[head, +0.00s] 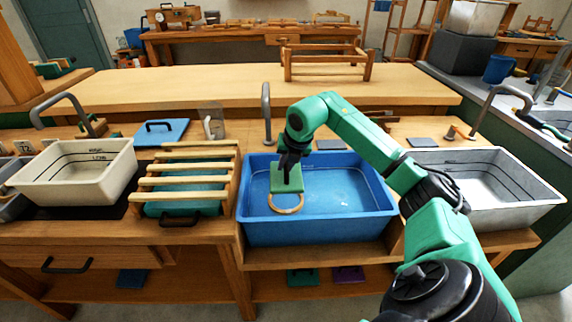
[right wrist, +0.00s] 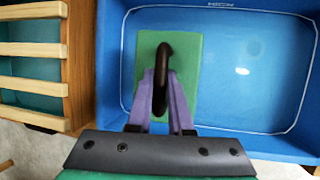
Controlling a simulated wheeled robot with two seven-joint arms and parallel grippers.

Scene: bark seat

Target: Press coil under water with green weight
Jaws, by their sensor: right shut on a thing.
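The green weight (head: 279,180) is a flat plate with a dark upright handle. It is over the left part of the blue tub (head: 322,232), which seems to hold clear water. My right gripper (head: 290,160) is above the plate, shut on the handle. In the right wrist view its purple fingers (right wrist: 161,100) close around the dark handle, with the green plate (right wrist: 188,75) below. The coil (head: 285,210), a tan ring, shows at the plate's near edge; its far part is hidden. I cannot tell if plate and coil touch. My left gripper is out of view.
A slatted wooden rack (head: 187,181) stands left of the blue tub, with a cream tub (head: 75,188) beyond it. A grey metal tub (head: 500,212) is at right. A tap (head: 266,115) rises behind the blue tub, whose right half is clear.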

